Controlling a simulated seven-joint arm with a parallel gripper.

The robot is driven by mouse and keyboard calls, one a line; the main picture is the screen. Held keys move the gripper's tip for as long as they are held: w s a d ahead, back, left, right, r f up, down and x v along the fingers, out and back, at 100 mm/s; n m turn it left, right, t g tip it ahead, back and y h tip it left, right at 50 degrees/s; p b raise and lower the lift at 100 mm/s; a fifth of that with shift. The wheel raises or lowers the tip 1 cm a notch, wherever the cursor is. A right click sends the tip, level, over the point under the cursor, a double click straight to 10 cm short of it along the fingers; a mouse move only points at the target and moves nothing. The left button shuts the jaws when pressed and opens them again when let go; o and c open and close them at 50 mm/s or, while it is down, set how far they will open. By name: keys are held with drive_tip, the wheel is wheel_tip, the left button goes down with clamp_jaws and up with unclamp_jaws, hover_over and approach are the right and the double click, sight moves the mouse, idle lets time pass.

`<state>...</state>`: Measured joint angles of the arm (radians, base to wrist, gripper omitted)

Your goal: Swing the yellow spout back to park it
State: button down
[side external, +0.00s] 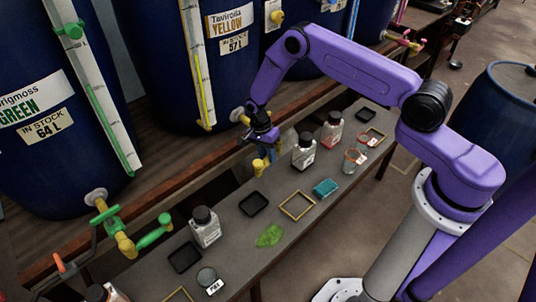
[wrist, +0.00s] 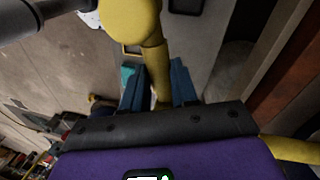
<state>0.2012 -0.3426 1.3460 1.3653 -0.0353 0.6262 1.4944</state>
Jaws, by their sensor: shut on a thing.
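The yellow spout (side external: 259,166) hangs below the front of the vat labelled Tavirolla YELLOW (side external: 160,55), above the back edge of the bench. My gripper (side external: 258,150) is at the spout, and my wrist hides much of the tap behind it. In the wrist view the spout (wrist: 155,60) runs down from a thick rounded yellow elbow and passes between the two blue fingers of my gripper (wrist: 158,88). The fingers are closed on the spout, one on each side. The spout's far end is hidden behind the gripper body.
The bench (side external: 225,262) holds several bottles, including one (side external: 205,226) at left and one (side external: 304,150) near the gripper. A black tray (side external: 253,203), a brass frame (side external: 297,205), a teal sponge (side external: 325,187) and a green spill (side external: 269,236) lie there. A green spout (side external: 155,232) projects at left.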

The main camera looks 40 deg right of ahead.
drive_tip(key=c, duration=0.9)
unclamp_jaws()
drive_tip(key=w+r, duration=0.1)
drive_tip(key=r, duration=0.4)
drive_tip(key=w+r, duration=0.1)
drive_tip(key=r, duration=0.5)
drive_tip(key=w+r, duration=0.1)
drive_tip(key=r, duration=0.5)
drive_tip(key=shift+w+a, duration=0.15)
drive_tip(key=shift+a, duration=0.2)
